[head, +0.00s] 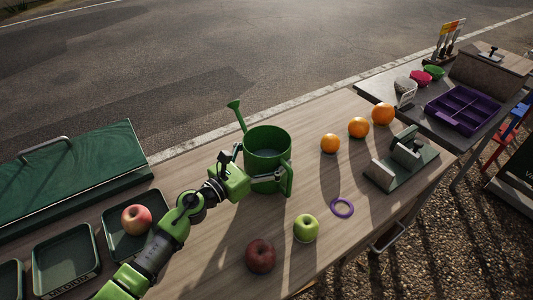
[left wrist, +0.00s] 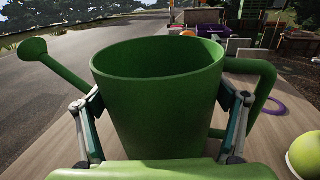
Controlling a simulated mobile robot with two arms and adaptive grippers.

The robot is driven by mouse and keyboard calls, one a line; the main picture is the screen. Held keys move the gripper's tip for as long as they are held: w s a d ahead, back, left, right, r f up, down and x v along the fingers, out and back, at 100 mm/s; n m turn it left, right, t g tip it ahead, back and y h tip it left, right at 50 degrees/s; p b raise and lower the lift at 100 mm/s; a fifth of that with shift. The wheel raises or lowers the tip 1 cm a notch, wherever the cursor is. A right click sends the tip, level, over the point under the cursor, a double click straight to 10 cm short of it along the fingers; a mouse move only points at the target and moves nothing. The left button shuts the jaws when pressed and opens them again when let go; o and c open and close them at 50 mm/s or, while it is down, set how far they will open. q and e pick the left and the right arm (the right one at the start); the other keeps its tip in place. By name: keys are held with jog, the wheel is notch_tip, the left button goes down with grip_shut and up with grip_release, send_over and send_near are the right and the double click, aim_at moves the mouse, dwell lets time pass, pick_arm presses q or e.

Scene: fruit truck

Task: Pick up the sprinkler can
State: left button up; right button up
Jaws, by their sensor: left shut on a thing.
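The green sprinkler can (head: 266,142) stands upright at the middle of the wooden table. Its spout points to the back left and its handle is at the front right. My left gripper (head: 265,178) is shut on the body of the can, with its fingers around the sides. In the left wrist view the can (left wrist: 158,100) fills the middle between the two fingers of my left gripper (left wrist: 162,128). Whether the can's base touches the table cannot be told for sure. My right gripper is not in view.
Oranges (head: 358,127) lie to the right of the can. A green apple (head: 306,228), a dark red apple (head: 260,256) and a purple ring (head: 342,208) lie in front. A green slicer-like device (head: 402,170) stands at the right. Trays (head: 66,262) and a green lid (head: 75,175) are at left.

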pick_arm(q)
jog(key=shift+w+r+p, duration=0.1)
jog(key=shift+r+p, duration=0.25)
jog(key=shift+r, duration=0.55)
jog(key=s+a+r+p, duration=0.7)
jog(key=s+r+p, duration=0.1)
jog(key=s+r, duration=0.3)
jog(key=shift+s+r, duration=0.25)
jog(key=shift+s, duration=0.25)
jog(key=shift+a, duration=0.1)
jog(key=shift+s, duration=0.15)
